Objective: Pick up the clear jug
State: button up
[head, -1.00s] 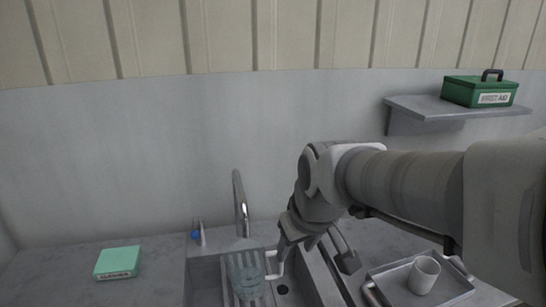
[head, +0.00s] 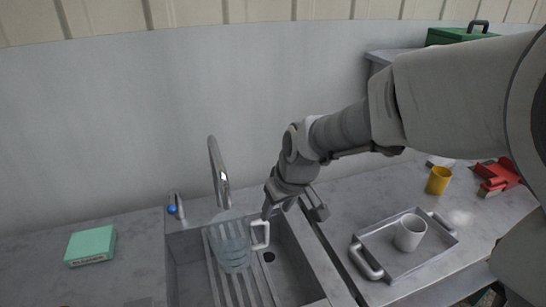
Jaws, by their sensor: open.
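The clear jug (head: 233,248) is in the sink, on a slatted rack. It is see-through with a pale bluish tint, and its white handle (head: 261,235) points right. My gripper (head: 291,212) is above the right part of the sink, to the right of the handle. Its jaws are open, one finger close to the top of the handle and the other out to the right over the sink edge. I cannot tell whether the near finger touches the handle. Nothing shows between the jaws.
A metal faucet (head: 218,172) rises behind the jug. The sink's walls (head: 312,262) surround it. A tray (head: 392,262) holding a white cup (head: 410,232) stands right, with a yellow cup (head: 439,180) behind. A green box (head: 91,246) lies left on the counter.

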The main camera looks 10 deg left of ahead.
aim_at(268, 227)
jog(key=b+x, duration=0.1)
jog(key=x, duration=1.2)
jog(key=shift+w+a+f+b, duration=0.1)
jog(key=shift+a+f+b, duration=0.05)
jog(key=shift+f+b, duration=0.2)
grip_shut()
jog(key=shift+r, duration=0.1)
dwell(0.8)
